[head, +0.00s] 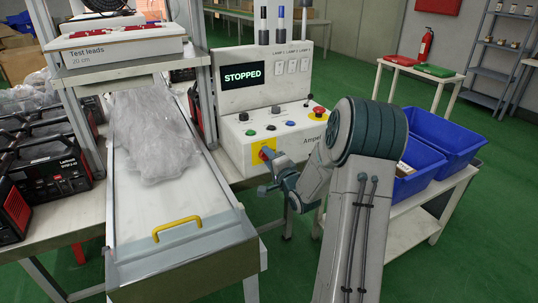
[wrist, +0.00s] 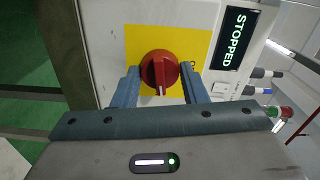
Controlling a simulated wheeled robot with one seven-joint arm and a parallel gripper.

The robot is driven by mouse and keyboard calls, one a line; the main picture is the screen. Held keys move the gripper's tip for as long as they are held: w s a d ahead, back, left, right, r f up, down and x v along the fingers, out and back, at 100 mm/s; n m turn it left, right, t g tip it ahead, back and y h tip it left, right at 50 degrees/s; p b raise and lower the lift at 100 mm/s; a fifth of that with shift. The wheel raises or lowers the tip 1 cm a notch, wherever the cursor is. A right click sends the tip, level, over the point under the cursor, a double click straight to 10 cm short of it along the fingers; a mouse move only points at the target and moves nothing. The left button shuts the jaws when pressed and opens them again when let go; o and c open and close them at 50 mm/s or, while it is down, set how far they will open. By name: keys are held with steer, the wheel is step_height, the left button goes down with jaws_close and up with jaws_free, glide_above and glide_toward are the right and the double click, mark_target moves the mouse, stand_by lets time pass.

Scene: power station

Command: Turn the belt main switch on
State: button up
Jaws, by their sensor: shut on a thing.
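The belt main switch is a red rotary knob (wrist: 158,68) on a yellow plate (wrist: 136,37), low on the front of the white control box (head: 230,151). In the head view its yellow plate (head: 257,157) is partly hidden by my gripper (head: 267,164). In the wrist view my gripper (wrist: 160,88) has one finger on each side of the red knob and is shut on it. The knob's raised grip points toward the bottom of the wrist picture. The display (head: 242,75) on the box reads STOPPED in green; it also shows in the wrist view (wrist: 232,38).
Several push buttons and a red mushroom button on yellow (head: 318,113) sit above the switch. The conveyor (head: 185,210) with clear bags (head: 150,135) and a yellow handle (head: 177,226) is to the left. Blue bins (head: 440,140) stand on a table at right.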

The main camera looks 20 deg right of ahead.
steer(key=shift+m+p, duration=0.45)
steer(key=shift+m, duration=0.35)
steer(key=o, duration=1)
steer(key=shift+s, duration=0.1)
steer(key=s, duration=1.3)
steer(key=shift+s+d, duration=0.2)
steer(key=shift+s, duration=0.1)
